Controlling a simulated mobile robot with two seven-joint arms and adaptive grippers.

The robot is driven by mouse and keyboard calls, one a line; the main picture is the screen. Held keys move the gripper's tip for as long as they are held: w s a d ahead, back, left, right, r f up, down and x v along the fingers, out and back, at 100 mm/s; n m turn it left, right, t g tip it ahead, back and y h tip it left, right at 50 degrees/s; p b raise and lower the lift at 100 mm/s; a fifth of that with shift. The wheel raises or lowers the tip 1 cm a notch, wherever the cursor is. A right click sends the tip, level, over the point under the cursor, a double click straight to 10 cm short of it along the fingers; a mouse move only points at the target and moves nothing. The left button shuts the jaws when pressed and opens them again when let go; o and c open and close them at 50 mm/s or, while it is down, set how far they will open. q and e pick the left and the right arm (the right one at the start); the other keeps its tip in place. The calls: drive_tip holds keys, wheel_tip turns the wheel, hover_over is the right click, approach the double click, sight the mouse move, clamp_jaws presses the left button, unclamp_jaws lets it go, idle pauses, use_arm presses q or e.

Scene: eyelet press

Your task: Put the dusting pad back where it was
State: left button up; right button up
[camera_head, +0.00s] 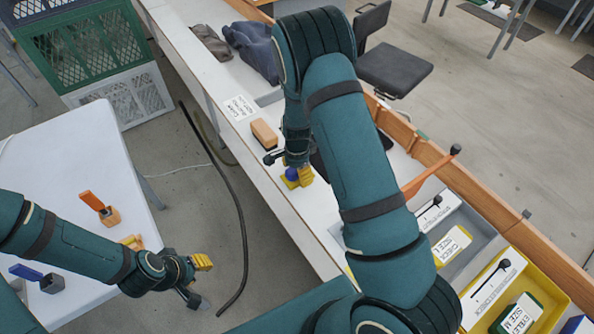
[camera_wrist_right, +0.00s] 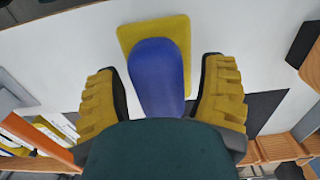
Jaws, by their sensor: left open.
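A yellow pad (camera_wrist_right: 180,30) with a blue handle (camera_wrist_right: 158,75), which looks like the dusting pad, rests on the white bench. In the head view its blue handle (camera_head: 291,174) shows partly behind my right gripper (camera_head: 296,170). In the right wrist view my right gripper (camera_wrist_right: 163,95) is open, with its yellow fingers on either side of the blue handle and small gaps beside it. The handle's lower end is hidden by my wrist. My left gripper (camera_head: 200,281) is open and empty, beside the white table at the left.
A brown block (camera_head: 264,133) and a white printed card (camera_head: 238,107) lie on the bench (camera_head: 208,79) near the pad. Grey and blue cloths lie farther back. Labelled trays, including a yellow one (camera_head: 553,313), fill the right. The white table (camera_head: 80,160) holds small tools.

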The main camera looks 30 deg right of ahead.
drive_tip(key=shift+r, duration=0.2)
wheel_tip(320, 180, up, 12)
drive_tip(key=shift+f+p, duration=0.2)
drive_tip(key=shift+p, duration=0.65)
drive_tip(key=s+a+f+n, duration=0.1)
drive_tip(key=s+f+n, duration=0.1)
drive_tip(key=f, duration=0.1)
drive_tip(key=s+a+f+n, duration=0.2)
drive_tip(key=s+f, duration=0.1)
drive_tip(key=s+a+f+n+y, duration=0.1)
drive_tip(key=s+f+n, duration=0.1)
drive_tip(key=f, duration=0.1)
drive_tip(key=shift+s+a, duration=0.15)
drive_tip(key=shift+a, duration=0.2)
drive_tip(key=s+a+f+n+t+y, duration=0.1)
drive_tip(key=s+a+n+t+y, duration=0.1)
drive_tip(key=s+a+n, duration=0.6)
drive_tip(key=shift+s+a+f+y, duration=0.2)
drive_tip(key=shift+a+f+y, duration=0.2)
drive_tip(key=shift+a, duration=0.6)
